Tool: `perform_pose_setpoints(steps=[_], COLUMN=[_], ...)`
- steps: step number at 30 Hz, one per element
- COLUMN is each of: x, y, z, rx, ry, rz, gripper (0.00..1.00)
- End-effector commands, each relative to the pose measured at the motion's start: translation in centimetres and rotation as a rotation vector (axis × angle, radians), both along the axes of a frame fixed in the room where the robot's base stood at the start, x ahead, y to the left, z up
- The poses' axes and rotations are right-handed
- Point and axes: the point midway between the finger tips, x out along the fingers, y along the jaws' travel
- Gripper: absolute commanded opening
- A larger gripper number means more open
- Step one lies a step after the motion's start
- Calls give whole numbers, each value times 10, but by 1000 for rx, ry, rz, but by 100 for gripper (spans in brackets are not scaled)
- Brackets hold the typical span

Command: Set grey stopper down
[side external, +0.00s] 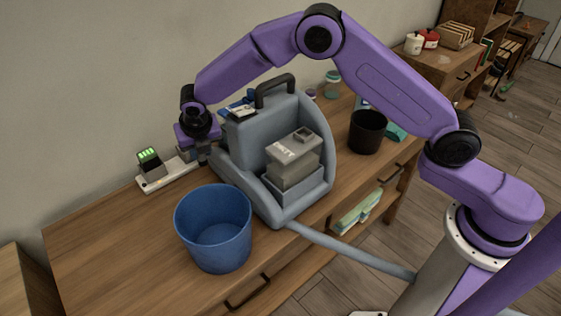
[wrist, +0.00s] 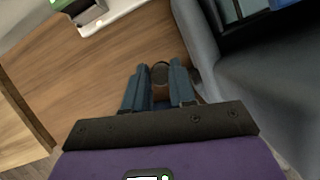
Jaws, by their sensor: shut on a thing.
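My gripper (wrist: 160,82) is shut on a small dark grey round thing, likely the grey stopper (wrist: 160,72), which shows between the fingertips in the wrist view. The fingers hide part of it. In the side view my gripper (side external: 204,156) is low over the back of the wooden table (side external: 110,232), just left of the grey carry-handled machine (side external: 238,150). The stopper is too small and covered to make out there. I cannot tell whether it touches the table top.
A white strip with a green-lit charger (side external: 149,160) lies left of my gripper. A blue bin (side external: 213,225) stands in front, and a black cup (side external: 367,132) stands right of the machine. The table's left part is clear.

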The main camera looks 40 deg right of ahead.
Motion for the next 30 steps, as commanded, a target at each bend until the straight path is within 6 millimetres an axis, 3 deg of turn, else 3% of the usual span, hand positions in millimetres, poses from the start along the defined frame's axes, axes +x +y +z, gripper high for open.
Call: perform_pose_setpoints(steps=[3,11,18,30], x=[0,0,0,0], y=[0,0,-1,0], z=[-23,-41,-81,-123], rx=[-1,0,-2,0], ry=[0,0,1,1], rz=[0,0,-1,0], gripper=[0,0,0,0])
